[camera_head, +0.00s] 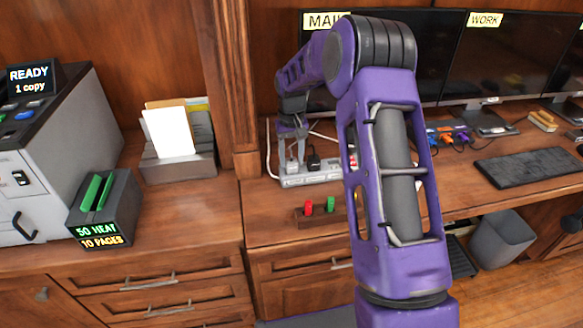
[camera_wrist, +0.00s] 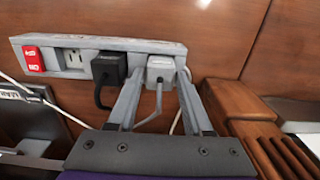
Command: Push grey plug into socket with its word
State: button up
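The grey plug (camera_wrist: 160,68) is at the right end of the grey power strip (camera_wrist: 135,46) in the wrist view, its cord hanging down between my fingers. My gripper (camera_wrist: 161,72) has one finger on each side of the plug, seemingly touching it. The plug is at the strip's face; I cannot tell how deep it sits. A black plug (camera_wrist: 108,68) is just left of it, and a bare socket (camera_wrist: 75,57) is further left. In the head view, my gripper (camera_head: 291,160) points down at the left end of the strip (camera_head: 305,180). Socket words are not legible.
A red switch (camera_wrist: 34,60) is on the strip. A holder with red and green pieces (camera_head: 318,212) lies in front of it. A wooden post (camera_head: 232,90) stands left, monitors (camera_head: 510,55) behind. A keyboard (camera_head: 530,166) lies right. My arm hides part of the desk.

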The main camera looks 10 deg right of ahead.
grip_shut()
